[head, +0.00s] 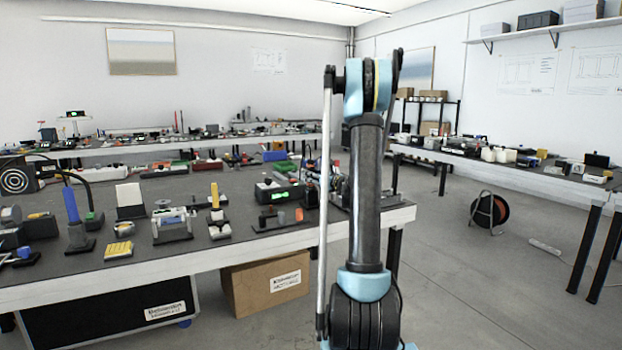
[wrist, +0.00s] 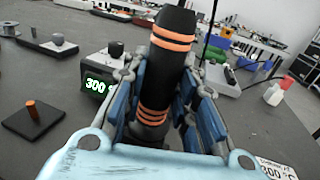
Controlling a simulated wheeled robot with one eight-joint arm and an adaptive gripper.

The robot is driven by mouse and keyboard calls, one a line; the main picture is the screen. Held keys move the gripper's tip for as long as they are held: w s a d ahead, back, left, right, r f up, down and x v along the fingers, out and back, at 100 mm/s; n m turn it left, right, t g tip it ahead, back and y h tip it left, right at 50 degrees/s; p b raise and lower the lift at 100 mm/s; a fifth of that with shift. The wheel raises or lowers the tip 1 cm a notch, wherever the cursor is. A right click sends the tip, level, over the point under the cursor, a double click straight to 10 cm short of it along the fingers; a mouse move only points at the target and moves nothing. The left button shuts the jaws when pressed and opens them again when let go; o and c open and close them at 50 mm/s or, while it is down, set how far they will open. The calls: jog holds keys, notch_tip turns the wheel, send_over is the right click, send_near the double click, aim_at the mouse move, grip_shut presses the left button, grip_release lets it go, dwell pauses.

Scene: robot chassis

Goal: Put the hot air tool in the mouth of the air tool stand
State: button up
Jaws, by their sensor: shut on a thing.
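My gripper (wrist: 160,88) is shut on the hot air tool (wrist: 168,62), a black cylinder with orange rings, in the wrist view. Blue-padded fingers press on both sides of it. It points away from the camera, above the dark bench top. In the head view my arm hides the gripper and the tool. I cannot tell for certain which thing is the air tool stand. A dark square plate with a short orange post (wrist: 31,112) stands left in the wrist view.
A black station with a lit green display (wrist: 98,86) stands just left of the tool; it also shows in the head view (head: 279,190). Several tools and fixtures crowd the bench (head: 140,268) to its left. A cardboard box (head: 262,283) is under the bench.

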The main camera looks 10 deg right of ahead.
jog(key=shift+f, duration=0.2)
jog(key=o, duration=1.1)
jog(key=v, duration=1.2)
jog(key=shift+f, duration=0.1)
jog(key=shift+r, duration=5)
